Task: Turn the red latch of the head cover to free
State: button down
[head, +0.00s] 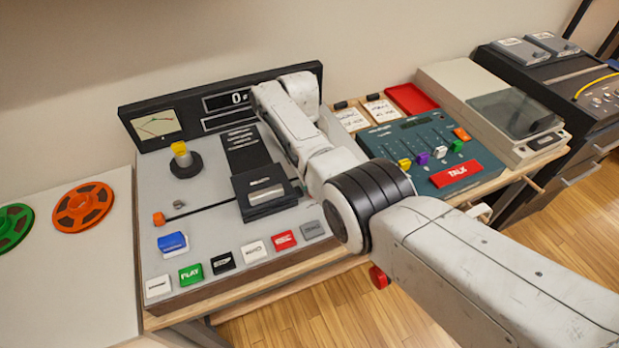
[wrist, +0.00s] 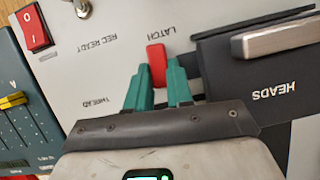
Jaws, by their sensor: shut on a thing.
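The red latch (wrist: 156,58) shows in the wrist view as a small upright bar below the printed word LATCH. My gripper (wrist: 158,72) has its two teal fingers on either side of it, shut on its lower part. In the wrist view the dark head cover (wrist: 215,62), marked HEADS with a grey handle, is just right of the fingers. The cover (head: 262,188) also shows in the head view, on the tape deck's top. In the head view my arm hides the latch and my fingers.
The tape deck (head: 160,248) has a row of buttons along its front. A red rocker switch (wrist: 33,29) is at the upper left of the wrist view. A teal mixer (head: 423,150) stands right of the deck. Orange (head: 84,207) and green (head: 13,226) reels lie at the left.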

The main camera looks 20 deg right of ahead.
jog(key=shift+n, duration=0.6)
jog(key=c, duration=1)
grip_release()
jog(key=b+v, duration=0.6)
jog(key=v, duration=0.4)
jog(key=shift+a+r, duration=0.2)
jog(key=shift+r, duration=0.15)
jog(key=shift+w, duration=0.15)
